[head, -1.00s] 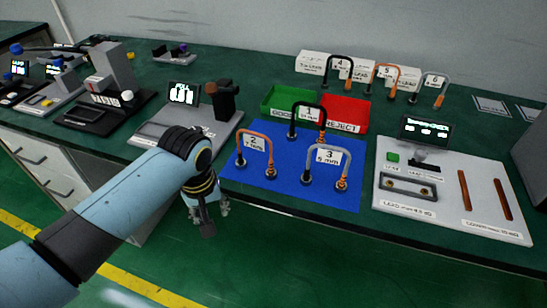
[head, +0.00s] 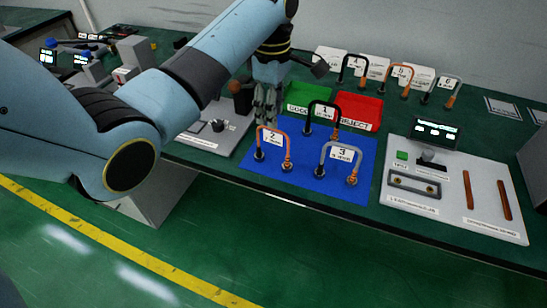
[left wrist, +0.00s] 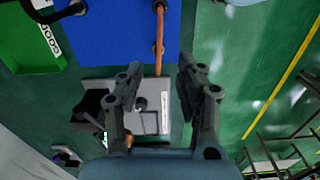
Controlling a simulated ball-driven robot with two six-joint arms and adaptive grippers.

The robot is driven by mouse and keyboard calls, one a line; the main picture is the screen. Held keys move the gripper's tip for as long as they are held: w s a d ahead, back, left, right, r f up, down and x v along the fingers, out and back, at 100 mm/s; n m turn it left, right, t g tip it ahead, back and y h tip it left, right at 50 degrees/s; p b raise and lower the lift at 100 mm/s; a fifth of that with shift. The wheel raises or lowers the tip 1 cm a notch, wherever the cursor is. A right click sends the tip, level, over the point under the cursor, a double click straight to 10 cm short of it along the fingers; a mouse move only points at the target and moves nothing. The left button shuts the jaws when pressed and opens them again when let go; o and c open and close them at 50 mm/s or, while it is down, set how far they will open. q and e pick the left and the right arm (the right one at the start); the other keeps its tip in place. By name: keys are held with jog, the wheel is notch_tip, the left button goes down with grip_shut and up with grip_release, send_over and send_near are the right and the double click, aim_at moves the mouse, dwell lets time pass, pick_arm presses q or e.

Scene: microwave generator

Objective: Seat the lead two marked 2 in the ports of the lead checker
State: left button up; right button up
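Lead 2 (head: 272,143), a copper-coloured arch with a white tag marked 2, stands upright at the left of the blue mat (head: 310,178). My left gripper (head: 266,120) points down just behind and above it, apparently not touching. In the left wrist view the gripper (left wrist: 158,78) is open and empty, with lead 2 (left wrist: 159,28) seen edge-on beyond the fingertips. The lead checker (head: 455,205) is the pale panel at the right. Its grey port block (head: 413,187) shows two ports, both empty. My right gripper is not in view.
Black lead 1 (head: 322,107) and grey lead 3 (head: 340,158) stand close by on the mat. Green (head: 307,97) and red (head: 358,109) bins sit behind. Several more leads stand at the back. A grey instrument (head: 205,138) lies left of the mat.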

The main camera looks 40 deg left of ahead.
aim_at(273, 138)
pick_arm(q)
notch_tip(273, 138, down, 8)
jog(key=shift+f+p, duration=0.2)
jog(key=shift+p, duration=0.1)
jog(key=shift+c, duration=0.4)
grip_shut()
